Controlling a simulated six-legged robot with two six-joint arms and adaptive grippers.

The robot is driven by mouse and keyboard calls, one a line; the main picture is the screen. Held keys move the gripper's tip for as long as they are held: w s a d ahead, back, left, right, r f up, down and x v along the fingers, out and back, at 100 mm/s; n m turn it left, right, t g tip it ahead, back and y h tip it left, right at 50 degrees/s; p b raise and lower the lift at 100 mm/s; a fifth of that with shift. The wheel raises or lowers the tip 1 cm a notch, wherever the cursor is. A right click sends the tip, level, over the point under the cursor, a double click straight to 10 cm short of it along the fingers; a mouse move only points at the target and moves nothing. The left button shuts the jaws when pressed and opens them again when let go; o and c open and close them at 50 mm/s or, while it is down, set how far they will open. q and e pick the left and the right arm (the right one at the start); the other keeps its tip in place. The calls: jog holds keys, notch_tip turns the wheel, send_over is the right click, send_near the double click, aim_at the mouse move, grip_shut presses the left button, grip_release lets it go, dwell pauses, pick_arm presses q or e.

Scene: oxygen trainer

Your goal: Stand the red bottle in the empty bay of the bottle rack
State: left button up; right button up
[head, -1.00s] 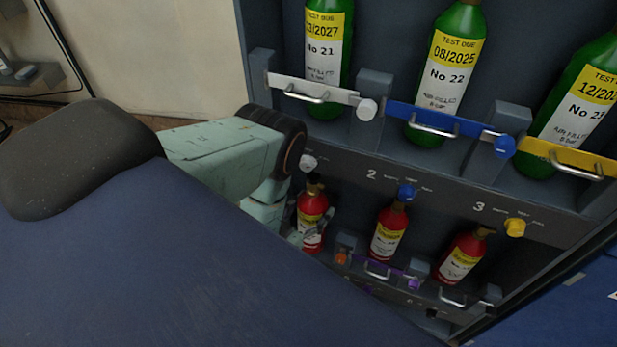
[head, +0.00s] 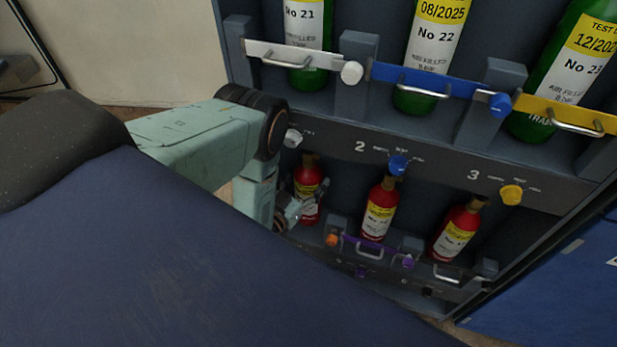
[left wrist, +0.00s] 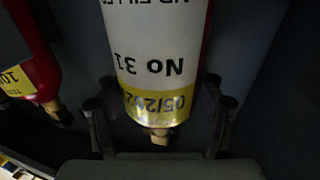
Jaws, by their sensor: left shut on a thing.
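The red bottle (head: 308,192) with a white and yellow label stands about upright at the left end of the rack's lower row. My left gripper (head: 308,207) reaches in from the left and is shut on it. In the left wrist view the bottle (left wrist: 158,60) shows its label "No 31" upside down, with the gripper's fingers (left wrist: 158,112) on either side. The bottle rack (head: 330,145) is dark grey. The bottle's base is partly hidden, so I cannot tell whether it rests on the shelf. My right gripper is not in view.
Two more red bottles (head: 379,208) (head: 457,230) stand to the right in the lower row. A purple bar (head: 370,247) crosses the middle bay, with an orange knob (head: 331,240) at its left. Green bottles (head: 428,55) stand above behind white, blue and yellow bars.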

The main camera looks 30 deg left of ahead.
aim_at(301, 188)
pick_arm(q)
jog(key=shift+r, duration=0.25)
jog(key=shift+f, duration=0.1)
jog(key=o, duration=1.8)
jog(key=shift+f, duration=0.1)
jog(key=s+p, duration=0.2)
jog(key=s, duration=0.4)
jog(key=shift+s, duration=0.1)
jog(key=shift+s+p, duration=0.3)
jog(key=shift+s, duration=0.4)
